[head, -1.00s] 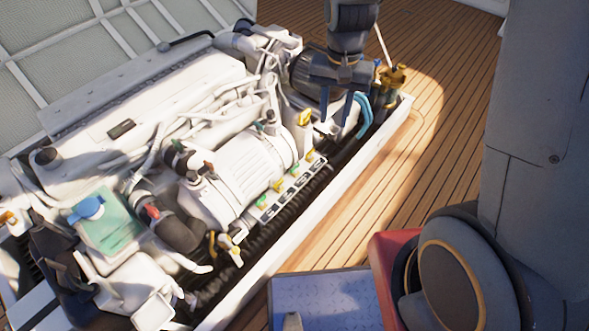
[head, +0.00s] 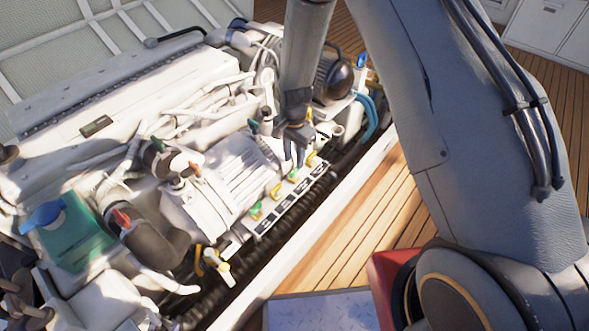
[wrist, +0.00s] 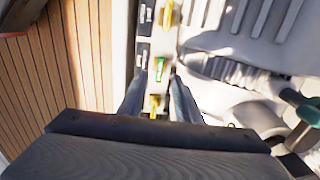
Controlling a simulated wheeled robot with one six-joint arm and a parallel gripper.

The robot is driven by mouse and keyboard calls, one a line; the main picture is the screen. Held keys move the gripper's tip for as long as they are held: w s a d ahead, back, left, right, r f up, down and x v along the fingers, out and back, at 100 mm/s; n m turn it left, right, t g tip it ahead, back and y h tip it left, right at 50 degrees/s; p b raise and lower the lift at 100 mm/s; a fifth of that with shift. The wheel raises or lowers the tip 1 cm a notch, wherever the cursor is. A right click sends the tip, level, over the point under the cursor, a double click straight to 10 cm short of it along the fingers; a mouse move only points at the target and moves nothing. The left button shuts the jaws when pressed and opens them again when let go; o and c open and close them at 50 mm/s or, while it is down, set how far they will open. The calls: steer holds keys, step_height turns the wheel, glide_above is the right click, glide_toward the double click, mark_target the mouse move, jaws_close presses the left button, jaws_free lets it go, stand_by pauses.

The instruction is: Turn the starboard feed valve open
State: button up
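A valve strip (head: 262,228) with several small green and yellow handles and dark labels runs along the engine's near side; the labels are too small to read, so I cannot tell which valve is the starboard feed. My gripper (head: 297,158) is over the strip's far part, close to a green handle (head: 293,175) and a yellow handle (head: 312,159). In the wrist view my open gripper (wrist: 159,78) has one finger on each side of the strip. A green handle (wrist: 160,68) shows between the fingertips, with a yellow handle (wrist: 155,104) nearer the palm. Contact cannot be told.
The white engine (head: 230,165) with hoses and pipes lies left of the strip. A black corrugated hose (head: 290,220) and the pale hatch edge (head: 320,215) run along its right. A teal tank (head: 70,235) stands at lower left. Wooden deck (head: 345,240) lies beyond the edge.

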mark_target(294, 170)
steer(key=shift+f+b, duration=0.55)
steer(key=shift+f, duration=2.1)
jaws_close()
